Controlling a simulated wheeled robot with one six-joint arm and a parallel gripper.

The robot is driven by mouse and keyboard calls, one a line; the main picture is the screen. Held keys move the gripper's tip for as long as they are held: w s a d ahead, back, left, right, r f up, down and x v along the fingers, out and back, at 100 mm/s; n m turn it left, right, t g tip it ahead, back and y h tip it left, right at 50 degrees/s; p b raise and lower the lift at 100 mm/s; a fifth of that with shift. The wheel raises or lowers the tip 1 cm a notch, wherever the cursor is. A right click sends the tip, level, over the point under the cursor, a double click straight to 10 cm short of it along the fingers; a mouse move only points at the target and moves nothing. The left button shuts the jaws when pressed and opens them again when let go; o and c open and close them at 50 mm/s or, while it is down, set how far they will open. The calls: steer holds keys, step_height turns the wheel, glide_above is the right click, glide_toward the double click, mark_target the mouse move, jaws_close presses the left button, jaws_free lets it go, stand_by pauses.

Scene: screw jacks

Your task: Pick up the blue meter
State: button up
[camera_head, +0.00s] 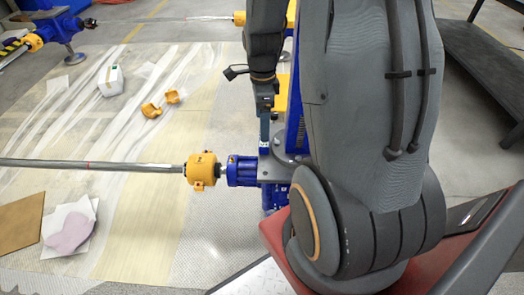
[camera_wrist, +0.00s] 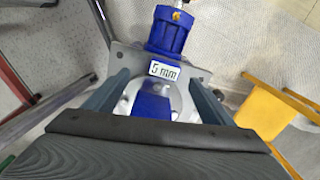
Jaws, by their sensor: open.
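No separate blue meter can be made out for sure. The blue unit with a white "5 mm" tag (camera_wrist: 165,70) shows ahead of my gripper in the wrist view; its blue cylinder (camera_wrist: 168,32) stands at the top and another blue part (camera_wrist: 153,104) sits in a grey ring. In the head view the blue cylinder (camera_head: 242,171) joins a yellow coupling at its left. My gripper (camera_wrist: 160,98) is open, its two blue-grey fingers apart on either side of the unit. In the head view my gripper (camera_head: 265,122) points down over the unit, partly hidden by my arm. Contact cannot be told.
A long shaft (camera_head: 95,164) runs left from the yellow coupling (camera_head: 201,170). Yellow half shells (camera_head: 152,110), a white box (camera_head: 110,80), a pink cloth (camera_head: 69,232) and brown cardboard (camera_head: 20,220) lie on the floor. A dark bench (camera_head: 485,65) stands at the right.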

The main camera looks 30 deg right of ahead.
mark_target(264, 144)
steer(key=shift+w+d+f+m+b, duration=0.2)
steer(key=shift+d+f+m, duration=0.15)
steer(key=shift+f, duration=0.2)
steer(key=shift+w+d+f+m+b, duration=0.15)
steer(key=shift+d+f+m, duration=0.1)
steer(key=shift+f+m, duration=0.25)
steer(key=shift+f, duration=0.3)
steer(key=shift+f+b, duration=0.75)
steer(key=shift+f, duration=2.85)
steer(key=shift+c, duration=0.3)
steer(key=shift+r, duration=0.1)
steer(key=c, duration=1.3)
